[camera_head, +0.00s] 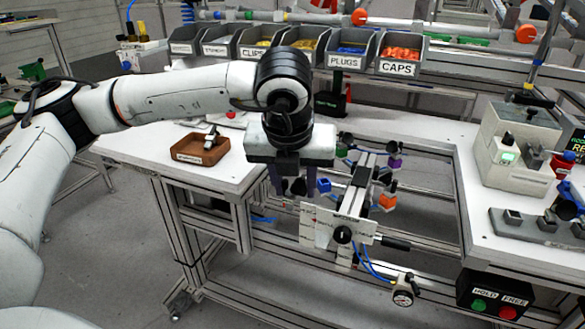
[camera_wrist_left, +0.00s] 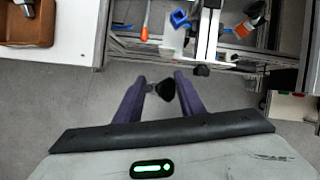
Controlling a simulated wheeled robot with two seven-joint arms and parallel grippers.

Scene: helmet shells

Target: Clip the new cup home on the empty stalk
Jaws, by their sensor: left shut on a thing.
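My left gripper (camera_head: 297,190) hangs above the gap between the benches, just left of the frame with the cups. In the left wrist view its purple fingers (camera_wrist_left: 160,85) are shut on a small dark piece, which I take for the new cup (camera_wrist_left: 164,89). The frame (camera_head: 350,200) carries several coloured pieces on stalks: a blue one (camera_head: 324,184), an orange one (camera_head: 387,201) and a purple one (camera_head: 394,162) among them. The blue piece also shows in the left wrist view (camera_wrist_left: 180,18). I cannot tell which stalk is empty. My right gripper is not in view.
A brown tray (camera_head: 185,155) with a small part stands on the left bench. Labelled bins (camera_head: 345,60) line the back. A white plate with a black knob (camera_head: 342,235) and a gauge (camera_head: 403,298) sit low in front. A control box (camera_head: 495,298) hangs at the right.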

